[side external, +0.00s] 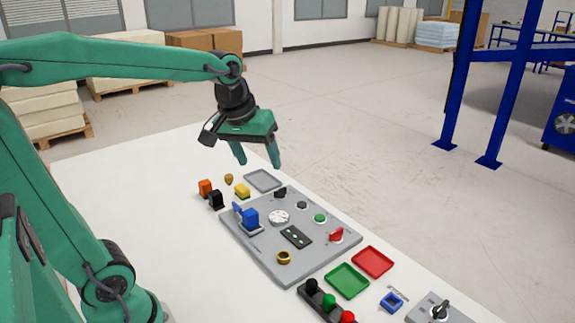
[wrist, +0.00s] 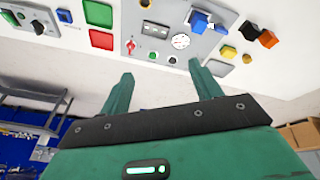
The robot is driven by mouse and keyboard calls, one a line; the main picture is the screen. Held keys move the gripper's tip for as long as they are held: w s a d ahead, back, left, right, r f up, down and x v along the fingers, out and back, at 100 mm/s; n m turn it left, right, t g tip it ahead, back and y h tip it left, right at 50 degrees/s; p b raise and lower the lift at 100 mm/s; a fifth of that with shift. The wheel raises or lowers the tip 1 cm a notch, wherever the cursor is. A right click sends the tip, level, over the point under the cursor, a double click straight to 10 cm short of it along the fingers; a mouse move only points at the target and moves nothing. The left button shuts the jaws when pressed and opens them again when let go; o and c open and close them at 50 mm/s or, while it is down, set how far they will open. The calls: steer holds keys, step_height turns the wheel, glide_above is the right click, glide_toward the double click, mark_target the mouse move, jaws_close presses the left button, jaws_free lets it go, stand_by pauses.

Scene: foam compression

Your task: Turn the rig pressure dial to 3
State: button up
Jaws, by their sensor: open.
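The grey rig panel (side external: 252,243) lies on the white table. A round white dial face with dark marks (side external: 279,217) is near its middle; it also shows in the wrist view (wrist: 180,41). Its numbers are too small to read. A red knob (side external: 336,235) and a black knob (side external: 280,192) are also on the panel. Away from it, a grey box with a black pointer knob (side external: 440,309) stands at the bottom right. I cannot tell which is the pressure dial. My gripper (side external: 258,163) is open and empty, above and behind the panel, touching nothing.
On the panel are a blue block (side external: 250,217), a green button (side external: 320,217) and a brass ring (side external: 284,257). Red (side external: 373,262) and green (side external: 347,280) trays lie to its right. Orange (side external: 205,187), black and yellow blocks lie left. The table's left part is clear.

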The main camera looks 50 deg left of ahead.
steer(key=w+a+f+n+g, duration=0.1)
steer(key=w+a+f+n, duration=0.2)
steer(key=w, duration=0.4)
steer(key=n+g, duration=0.3)
steer(key=n, duration=0.6)
glide_above(280, 192)
step_height(280, 192, down, 13)
steer(key=shift+w+a+f+h, duration=0.25)
steer(key=shift+h, duration=0.05)
steer(key=shift+f, duration=0.1)
steer(key=shift+f, duration=3.75)
steer(key=shift+c, duration=0.4)
